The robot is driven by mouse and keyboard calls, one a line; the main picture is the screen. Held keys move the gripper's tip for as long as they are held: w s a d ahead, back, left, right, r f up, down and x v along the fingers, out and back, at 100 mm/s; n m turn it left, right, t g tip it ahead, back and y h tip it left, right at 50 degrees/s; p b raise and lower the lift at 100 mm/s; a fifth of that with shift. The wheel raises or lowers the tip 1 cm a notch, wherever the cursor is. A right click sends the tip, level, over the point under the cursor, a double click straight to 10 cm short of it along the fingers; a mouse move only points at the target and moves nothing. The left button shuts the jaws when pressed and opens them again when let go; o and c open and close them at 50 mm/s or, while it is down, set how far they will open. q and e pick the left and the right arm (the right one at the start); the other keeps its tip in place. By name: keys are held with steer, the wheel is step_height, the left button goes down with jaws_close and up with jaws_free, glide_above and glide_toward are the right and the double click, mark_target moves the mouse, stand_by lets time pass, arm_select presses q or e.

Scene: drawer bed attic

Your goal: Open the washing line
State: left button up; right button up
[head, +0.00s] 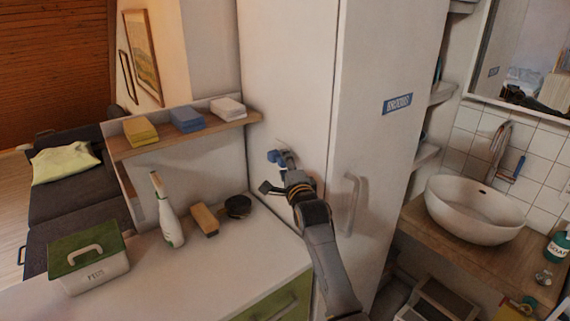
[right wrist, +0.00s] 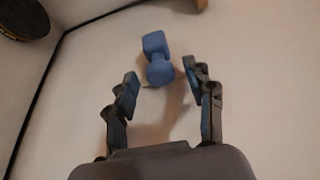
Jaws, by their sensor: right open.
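A small blue knob-like piece (head: 273,156), which may be the end of the washing line, sits against the side of the tall white cabinet. In the right wrist view the blue piece (right wrist: 157,60) has a blocky end and a rounded end against the pale panel. No stretched line can be made out. My right gripper (head: 278,173) is open and empty in front of that panel. In the right wrist view the open fingertips (right wrist: 160,80) stand apart, with the blue piece just beyond and between them; I see no grip on it. My left gripper is not in view.
A counter (head: 140,285) at the left bears a green-lidded box (head: 90,262), a spray bottle (head: 168,215), a brush (head: 205,220) and a dark round item (head: 238,206). The cabinet handle (head: 351,203) and washbasin (head: 474,210) are at right.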

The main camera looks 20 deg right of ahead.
steer(key=shift+w, duration=0.2)
jaws_close()
stand_by(0.3)
